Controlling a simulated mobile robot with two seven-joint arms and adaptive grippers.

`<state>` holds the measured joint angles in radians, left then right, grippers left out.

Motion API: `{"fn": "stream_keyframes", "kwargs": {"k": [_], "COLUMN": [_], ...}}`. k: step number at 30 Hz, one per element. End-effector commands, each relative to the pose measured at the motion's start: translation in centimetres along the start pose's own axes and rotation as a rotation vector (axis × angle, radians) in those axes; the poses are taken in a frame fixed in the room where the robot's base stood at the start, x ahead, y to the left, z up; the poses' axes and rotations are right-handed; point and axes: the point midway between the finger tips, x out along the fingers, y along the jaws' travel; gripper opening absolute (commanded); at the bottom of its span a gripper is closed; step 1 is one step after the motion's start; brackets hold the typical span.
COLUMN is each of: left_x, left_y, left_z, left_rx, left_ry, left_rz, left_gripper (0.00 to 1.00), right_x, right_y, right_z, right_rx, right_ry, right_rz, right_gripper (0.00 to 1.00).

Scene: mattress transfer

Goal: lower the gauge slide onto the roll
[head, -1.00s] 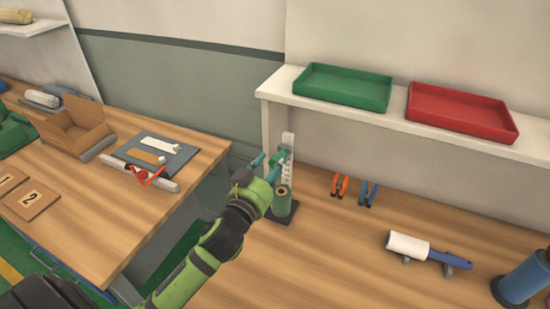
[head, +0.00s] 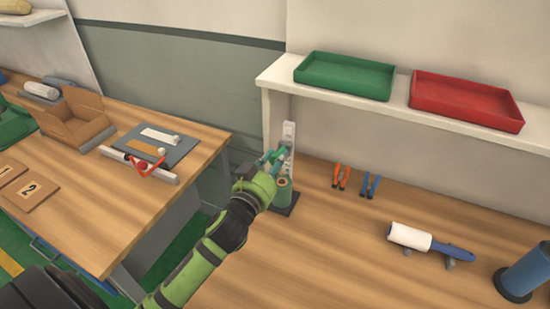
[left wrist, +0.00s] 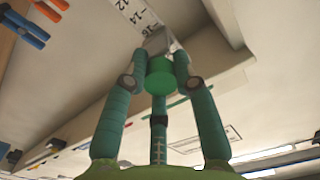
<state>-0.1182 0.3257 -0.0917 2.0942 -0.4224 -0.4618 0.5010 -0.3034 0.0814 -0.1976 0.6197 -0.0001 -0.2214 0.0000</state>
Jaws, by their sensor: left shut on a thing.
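The gauge (head: 289,133) is an upright pale post with a scale, standing at the left end of the right-hand bench. Its numbered scale shows in the left wrist view (left wrist: 128,10). The green roll (head: 283,192) stands upright on the dark base at the gauge's foot. My left gripper (head: 274,158) is at the gauge, just above the roll's top. In the left wrist view its two fingers (left wrist: 158,75) are shut on the green knob (left wrist: 159,80) of the gauge slide. The slide is mostly hidden by the fingers. My right gripper is not in view.
A shelf (head: 390,121) with a green tray (head: 345,88) and a red tray (head: 466,115) overhangs behind. A lint roller (head: 430,241) lies farther right.

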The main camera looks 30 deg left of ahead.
Motion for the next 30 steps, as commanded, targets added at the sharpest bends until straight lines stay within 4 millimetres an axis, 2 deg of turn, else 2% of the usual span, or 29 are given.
{"fn": "stream_keyframes", "kwargs": {"k": [1,6,10,19,20,21,30], "left_x": [0.0,0.0,0.0,0.0,0.0,0.0,0.0], "left_y": [0.5,1.0,1.1,1.1,1.1,1.1,1.1], "left_z": [2.3,5.1,5.8,5.7,5.7,5.7,5.6], "left_rx": [-0.004,-0.004,-0.002,-0.001,-0.001,-0.002,-0.001], "left_ry": [-0.003,-0.004,-0.003,-0.004,-0.004,-0.003,-0.002], "left_rz": [0.000,-0.001,-0.001,0.000,0.000,0.000,0.000], "left_gripper": [0.00,0.00,0.00,0.00,0.36,0.52,0.52], "right_x": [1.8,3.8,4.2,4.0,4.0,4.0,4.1], "right_y": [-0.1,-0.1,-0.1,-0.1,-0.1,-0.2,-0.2], "right_z": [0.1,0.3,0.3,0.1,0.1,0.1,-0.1], "right_rx": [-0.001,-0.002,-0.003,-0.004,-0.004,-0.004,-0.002], "right_ry": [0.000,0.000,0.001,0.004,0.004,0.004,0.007], "right_rz": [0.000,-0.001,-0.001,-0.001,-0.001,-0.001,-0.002], "right_gripper": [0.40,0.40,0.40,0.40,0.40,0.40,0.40]}}
